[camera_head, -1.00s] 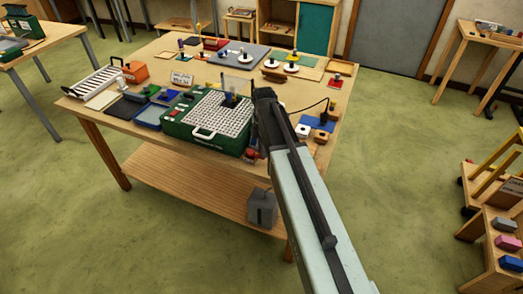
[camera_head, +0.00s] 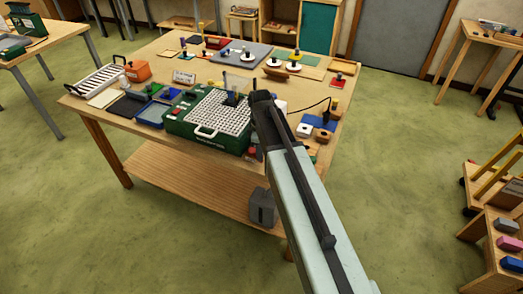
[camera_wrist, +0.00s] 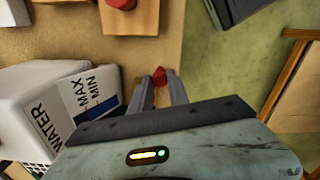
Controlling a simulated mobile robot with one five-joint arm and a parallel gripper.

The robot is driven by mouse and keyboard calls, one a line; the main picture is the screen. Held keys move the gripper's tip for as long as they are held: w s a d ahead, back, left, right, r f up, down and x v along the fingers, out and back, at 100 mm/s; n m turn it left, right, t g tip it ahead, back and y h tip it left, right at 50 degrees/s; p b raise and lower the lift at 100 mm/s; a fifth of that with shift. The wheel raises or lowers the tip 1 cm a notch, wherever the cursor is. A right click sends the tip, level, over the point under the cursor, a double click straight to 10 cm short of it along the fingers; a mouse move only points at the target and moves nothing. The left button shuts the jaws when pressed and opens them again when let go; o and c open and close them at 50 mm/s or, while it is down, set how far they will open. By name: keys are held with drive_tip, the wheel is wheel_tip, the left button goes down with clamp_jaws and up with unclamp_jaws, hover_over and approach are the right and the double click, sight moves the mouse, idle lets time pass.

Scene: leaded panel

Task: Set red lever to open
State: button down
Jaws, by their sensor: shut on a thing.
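The red lever (camera_wrist: 159,76) shows as a small red tip between the finger ends of my gripper (camera_wrist: 160,84) in the wrist view. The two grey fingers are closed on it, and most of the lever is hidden. The way the lever is set cannot be read from here. In the head view my arm covers the gripper and the lever, beside the right end of the green machine (camera_head: 210,120) with a white grid top.
A white water tank (camera_wrist: 32,100) marked MAX and MIN stands close left of my fingers. A wooden block (camera_wrist: 140,20) with a red knob lies beyond them. The table edge and green floor (camera_wrist: 235,75) are to the right. Several small items crowd the wooden table (camera_head: 165,62).

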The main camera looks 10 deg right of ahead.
drive_tip(key=a+m, duration=0.1)
drive_tip(key=m, duration=0.1)
drive_tip(key=a+m, duration=0.1)
drive_tip(key=m, duration=0.1)
drive_tip(key=shift+s+a+m, duration=0.15)
drive_tip(key=shift+s+m, duration=0.05)
drive_tip(key=shift+m, duration=0.1)
drive_tip(key=shift+w+a+m, duration=0.1)
drive_tip(key=shift+a+m, duration=0.4)
drive_tip(key=shift+m, duration=0.6)
drive_tip(key=shift+w+a+m, duration=0.1)
drive_tip(key=shift+a+m, duration=0.35)
drive_tip(key=shift+m, duration=0.65)
drive_tip(key=c, duration=1.3)
unclamp_jaws()
drive_tip(key=shift+o, duration=0.2)
wheel_tip(320, 180, up, 8)
drive_tip(key=p, duration=0.7)
drive_tip(key=shift+p, duration=0.4)
